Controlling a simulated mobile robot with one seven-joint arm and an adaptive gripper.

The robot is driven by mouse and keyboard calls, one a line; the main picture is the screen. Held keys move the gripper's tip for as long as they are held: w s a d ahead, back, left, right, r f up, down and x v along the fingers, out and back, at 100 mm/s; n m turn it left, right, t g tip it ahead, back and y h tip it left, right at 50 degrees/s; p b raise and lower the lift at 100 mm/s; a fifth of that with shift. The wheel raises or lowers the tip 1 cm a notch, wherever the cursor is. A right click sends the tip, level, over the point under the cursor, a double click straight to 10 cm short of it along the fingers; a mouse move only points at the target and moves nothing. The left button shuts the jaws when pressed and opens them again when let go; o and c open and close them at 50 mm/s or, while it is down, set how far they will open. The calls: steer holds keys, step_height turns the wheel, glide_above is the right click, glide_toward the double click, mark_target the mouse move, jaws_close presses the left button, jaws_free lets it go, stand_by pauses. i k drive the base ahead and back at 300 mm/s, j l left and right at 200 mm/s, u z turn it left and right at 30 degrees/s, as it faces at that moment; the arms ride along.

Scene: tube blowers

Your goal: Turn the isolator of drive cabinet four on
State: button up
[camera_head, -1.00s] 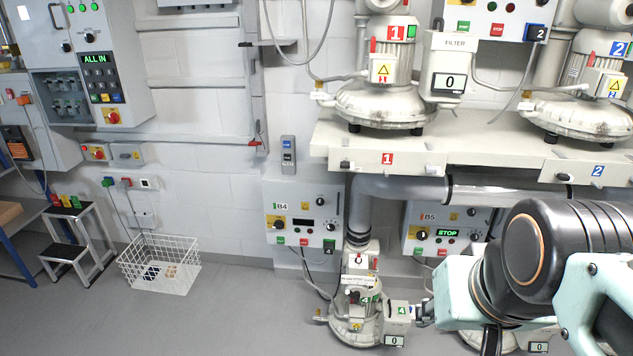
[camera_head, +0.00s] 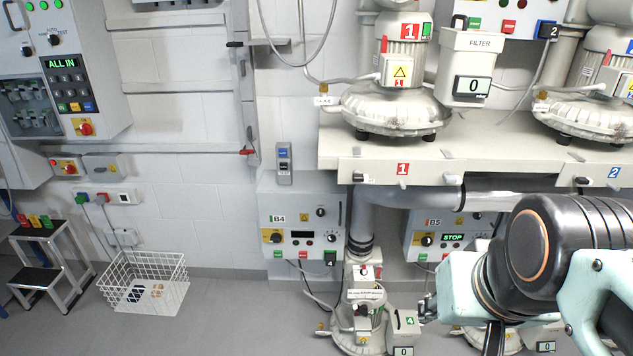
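Drive cabinet four (camera_head: 303,213), a light grey wall box marked B4 with a green "4" plate at its lower right, hangs left of centre below the shelf. Its isolator (camera_head: 276,237) is a dark round knob on a yellow plate at the cabinet's left side. I cannot tell its setting at this size. The cabinet's small display is dark. My gripper (camera_head: 428,308) is at the lower right, beside the blower marked 4 (camera_head: 357,320) and well apart from the isolator. Its fingers are small and seen edge on, so whether they are open is unclear.
Cabinet B5 (camera_head: 422,240), its display reading STOP, hangs to the right behind my arm. A grey pipe (camera_head: 361,220) runs down between the cabinets. The shelf (camera_head: 470,155) with blowers juts out above. A white wire basket (camera_head: 143,282) stands left; floor between is clear.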

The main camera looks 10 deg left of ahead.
mark_target(276, 237)
steer(key=i+j+z, duration=0.15)
steer(key=j, duration=0.3)
steer(key=i+j+z, duration=0.1)
steer(key=j, duration=0.35)
steer(key=i+j+z, duration=0.15)
steer(key=j, duration=0.3)
steer(key=i+j+z, duration=0.15)
steer(key=j, duration=0.35)
steer(key=i+j+z, duration=0.1)
steer(key=j, duration=0.4)
steer(key=i, duration=0.05)
